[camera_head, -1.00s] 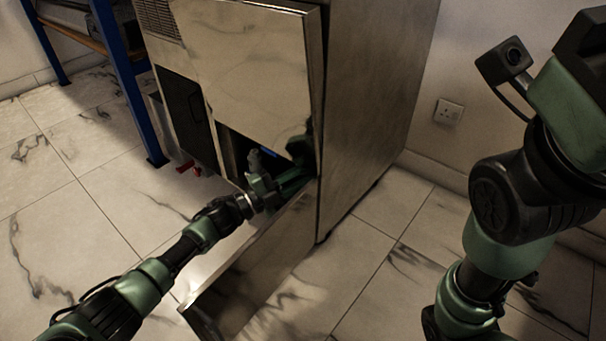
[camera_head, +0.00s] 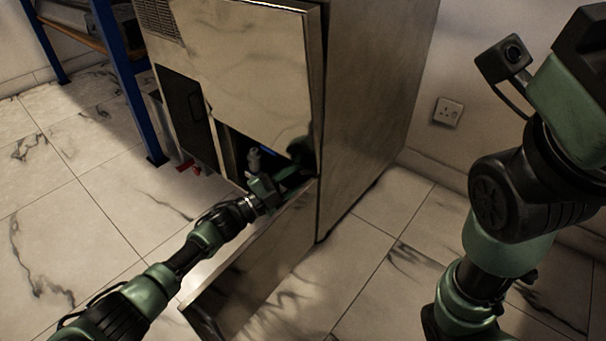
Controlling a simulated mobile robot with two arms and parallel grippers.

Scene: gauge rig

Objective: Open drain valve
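The steel cabinet (camera_head: 250,60) has a lowered panel (camera_head: 255,255) at its lower front and a dark opening (camera_head: 232,152) above it. My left gripper (camera_head: 276,168) is at this opening, partly inside; its fingertips are hard to make out against the dark interior and reflections. I cannot tell whether it is open or touching anything. Small red parts (camera_head: 188,168), possibly valve handles, show low at the cabinet's left side, left of and apart from my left gripper. No part is clearly identifiable as the drain valve. My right gripper is out of view; only its arm shows at the right.
A blue-legged rack (camera_head: 125,80) stands left of the cabinet. A wall socket (camera_head: 447,111) is on the wall at the right. The lowered panel sticks out beside my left forearm. The tiled floor (camera_head: 75,230) at the left is clear.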

